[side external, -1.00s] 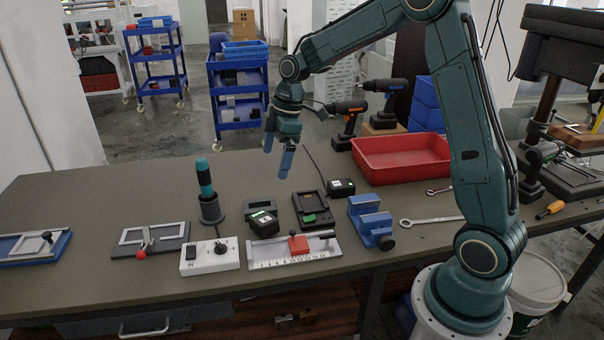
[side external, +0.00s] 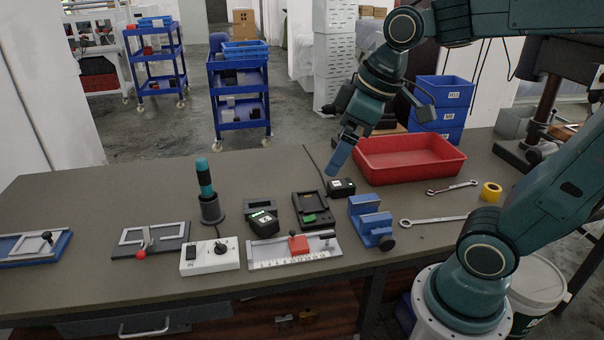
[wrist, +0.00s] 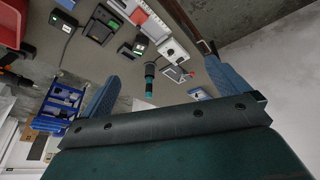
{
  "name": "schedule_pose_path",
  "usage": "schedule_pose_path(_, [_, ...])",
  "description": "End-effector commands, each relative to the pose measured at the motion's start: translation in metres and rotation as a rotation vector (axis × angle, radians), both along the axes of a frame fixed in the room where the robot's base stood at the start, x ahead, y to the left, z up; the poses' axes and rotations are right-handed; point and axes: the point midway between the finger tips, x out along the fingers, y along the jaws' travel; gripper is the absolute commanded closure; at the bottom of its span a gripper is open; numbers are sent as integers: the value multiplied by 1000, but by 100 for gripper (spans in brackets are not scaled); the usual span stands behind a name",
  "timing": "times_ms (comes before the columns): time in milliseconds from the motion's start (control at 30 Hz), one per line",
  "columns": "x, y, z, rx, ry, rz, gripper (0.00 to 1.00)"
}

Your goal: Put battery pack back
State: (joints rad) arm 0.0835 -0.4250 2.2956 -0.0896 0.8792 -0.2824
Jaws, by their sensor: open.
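A black battery pack (side external: 263,221) with a green light sits on the bench, in front of a low dark grey block (side external: 260,206). It also shows in the wrist view (wrist: 141,44). To its right is an open black cradle (side external: 313,210) with a green part inside. Further right is a small black box (side external: 341,187) with a green light and a cord. My gripper (side external: 341,157) is high above the bench, tilted, near the left end of the red tray. Its blue fingers are apart, with nothing between them in the wrist view (wrist: 165,92).
A red tray (side external: 408,171) stands behind right. A blue vise (side external: 371,222), a ruler fixture (side external: 294,250), a white switch box (side external: 210,256) and an upright teal-handled tool (side external: 207,188) surround the pack. Wrenches (side external: 434,220) lie at right. The bench's left rear is clear.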

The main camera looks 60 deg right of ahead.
Motion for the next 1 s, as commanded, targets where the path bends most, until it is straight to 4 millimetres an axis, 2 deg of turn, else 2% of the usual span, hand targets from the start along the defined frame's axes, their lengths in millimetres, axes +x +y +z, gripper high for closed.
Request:
schedule_pose_path(33, [-12,2,1,8,-16,-29,0])
schedule_pose_path(200, [-46,5,-2,45,-55,-138,0])
schedule_pose_path(400, [-72,5,-9,81,-86,-228,0])
schedule_pose_path(600, [-81,5,-12,96,-95,-260,0])
schedule_pose_path(1000, [-80,5,-12,95,-94,-260,0])
